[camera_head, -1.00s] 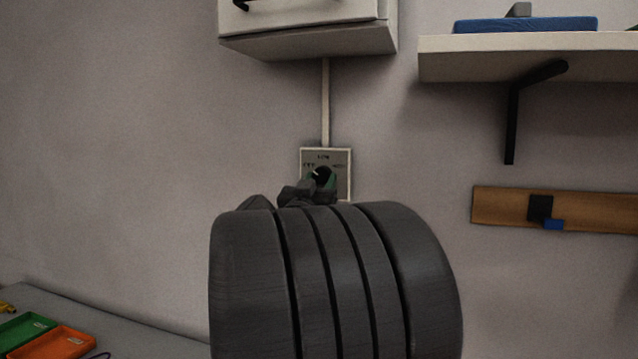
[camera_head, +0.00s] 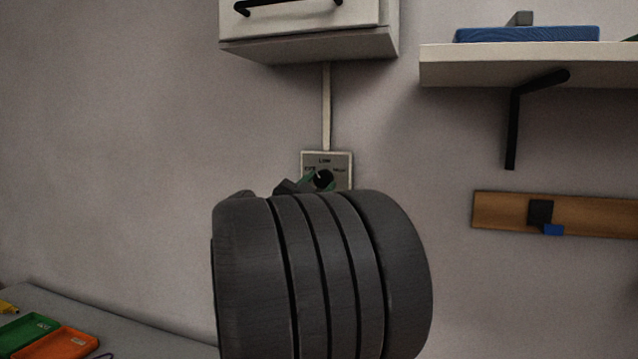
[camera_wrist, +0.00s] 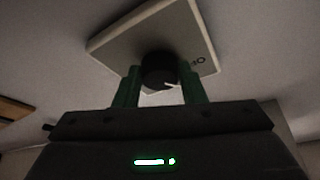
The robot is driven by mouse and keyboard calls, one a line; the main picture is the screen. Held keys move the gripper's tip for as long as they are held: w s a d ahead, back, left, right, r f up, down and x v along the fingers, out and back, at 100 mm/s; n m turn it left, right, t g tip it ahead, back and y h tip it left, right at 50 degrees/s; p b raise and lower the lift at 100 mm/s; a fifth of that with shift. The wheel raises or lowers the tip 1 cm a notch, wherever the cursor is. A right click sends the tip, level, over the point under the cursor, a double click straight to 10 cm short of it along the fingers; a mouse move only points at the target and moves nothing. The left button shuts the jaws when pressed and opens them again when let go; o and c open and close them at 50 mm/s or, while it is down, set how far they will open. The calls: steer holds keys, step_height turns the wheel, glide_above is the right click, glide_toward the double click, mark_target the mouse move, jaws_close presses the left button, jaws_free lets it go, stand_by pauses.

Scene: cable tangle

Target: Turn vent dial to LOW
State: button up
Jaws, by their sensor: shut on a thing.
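The vent dial is a black round knob (camera_wrist: 158,70) with a pale pointer line, on a light square plate (camera_head: 343,160) fixed to the wall. In the head view the plate has LOW at its top and other small labels at the sides. My gripper (camera_wrist: 158,88) has its green fingers on both sides of the knob, shut on it. In the wrist view the pointer aims to the lower right of the picture.
A cabinet (camera_head: 310,45) hangs above the plate, joined by a pale conduit (camera_head: 326,105). A shelf (camera_head: 540,62) with a blue item is at the upper right, above a wooden rail (camera_head: 500,207). Green and orange trays (camera_head: 66,342) lie on a bench at lower left.

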steer(key=m+g, duration=0.1)
steer(key=m, duration=0.1)
steer(key=m+h+p, duration=0.1)
steer(key=m, duration=0.1)
steer(key=shift+a+r+m+g, duration=0.15)
steer(key=shift+r+m+g, duration=0.05)
steer(key=shift+m+g, duration=0.2)
steer(key=shift+w+m+g+h+p, duration=0.1)
steer(key=shift+m+g+h+p, duration=0.45)
steer(key=shift+m, duration=1.25)
steer(key=shift+g, duration=0.25)
steer(key=o, duration=1)
steer(key=shift+a, duration=0.1)
steer(key=b+v, duration=0.1)
steer(key=v, duration=1.2)
steer(key=shift+s+a+b, duration=0.2)
steer(key=shift+s+b, duration=0.2)
